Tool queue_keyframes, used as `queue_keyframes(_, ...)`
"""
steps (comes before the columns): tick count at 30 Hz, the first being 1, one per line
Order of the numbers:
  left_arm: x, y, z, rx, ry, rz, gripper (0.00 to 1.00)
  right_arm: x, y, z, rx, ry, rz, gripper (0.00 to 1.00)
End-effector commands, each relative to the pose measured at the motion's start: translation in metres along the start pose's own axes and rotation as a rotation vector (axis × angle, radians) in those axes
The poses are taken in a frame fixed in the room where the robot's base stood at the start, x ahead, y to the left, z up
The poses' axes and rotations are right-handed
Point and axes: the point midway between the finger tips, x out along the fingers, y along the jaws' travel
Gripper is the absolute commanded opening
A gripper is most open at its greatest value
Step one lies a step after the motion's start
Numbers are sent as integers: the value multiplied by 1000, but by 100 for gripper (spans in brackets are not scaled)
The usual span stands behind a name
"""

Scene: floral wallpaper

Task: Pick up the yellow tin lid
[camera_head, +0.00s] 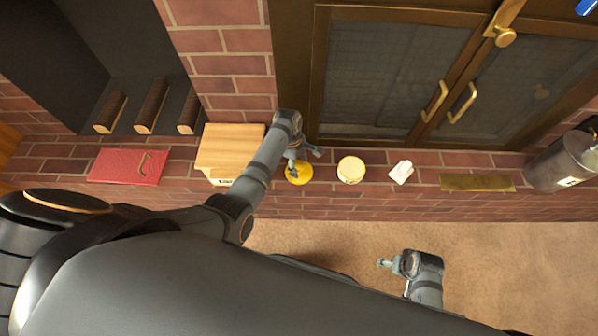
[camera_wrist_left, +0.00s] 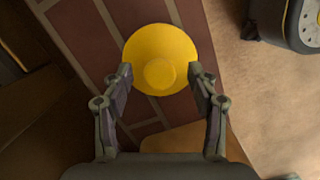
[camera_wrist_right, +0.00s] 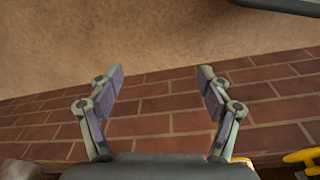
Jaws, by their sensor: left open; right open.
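The yellow tin lid (camera_head: 303,178) lies on the brick ledge, partly covered by my left gripper (camera_head: 303,160) in the head view. In the left wrist view the lid (camera_wrist_left: 160,60) is round, with a raised disc in its middle. My left gripper (camera_wrist_left: 160,82) is open, with its fingertips on either side of the lid's near part; I cannot tell whether they touch it. My right gripper (camera_head: 384,263) is over the carpet, away from the lid. In the right wrist view the right gripper (camera_wrist_right: 160,75) is open and empty.
The brick ledge (camera_head: 330,206) also holds a wooden block (camera_head: 230,145), a red book-like item (camera_head: 128,166), a yellow-and-white tin (camera_head: 351,169), a small white item (camera_head: 401,172), a brass plate (camera_head: 477,183) and a metal bucket (camera_head: 562,163). Glass doors (camera_head: 395,80) stand behind.

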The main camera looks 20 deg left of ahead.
Motion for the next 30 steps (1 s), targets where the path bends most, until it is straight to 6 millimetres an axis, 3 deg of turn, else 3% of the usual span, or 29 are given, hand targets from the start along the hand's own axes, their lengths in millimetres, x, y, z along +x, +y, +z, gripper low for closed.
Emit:
queue_keyframes(6, 17, 0, -1, 0, 2, 1, 59, -24, -5, -6, -4, -4, -11, 78)
queue_keyframes(13, 17, 0, -1, 0, 2, 1, 59, -27, -6, -6, -4, -6, -11, 78)
queue_keyframes(25, 17, 0, -1, 0, 2, 1, 6, -27, -6, -6, -4, -4, -11, 78)
queue_keyframes(27, 17, 0, -1, 0, 2, 1, 0, -27, -6, -6, -4, -3, -11, 78)
queue_keyframes(30, 17, 0, -1, 0, 2, 1, 0, -27, -6, -7, -4, -3, -11, 78)
